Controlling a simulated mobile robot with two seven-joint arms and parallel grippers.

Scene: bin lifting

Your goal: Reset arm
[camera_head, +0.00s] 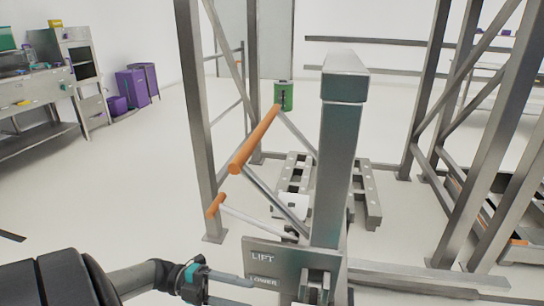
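My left gripper (250,292) comes in from the bottom left, with teal parts at its wrist. Its two fingers point right and stand apart, with nothing visible between them. The fingertips are by the left part of the grey panel marked LIFT and LOWER (262,258); whether they touch it I cannot tell. A small lever or switch part (316,285) is on the panel, to the right of the gripper. My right gripper is not in view.
A thick grey post (338,160) rises behind the panel. Orange handles (255,140) (216,205) stick out to its left. Steel rack uprights (200,130) stand around it. Purple bins (132,88) and a workbench (35,85) are at the far left. The left floor is mostly clear.

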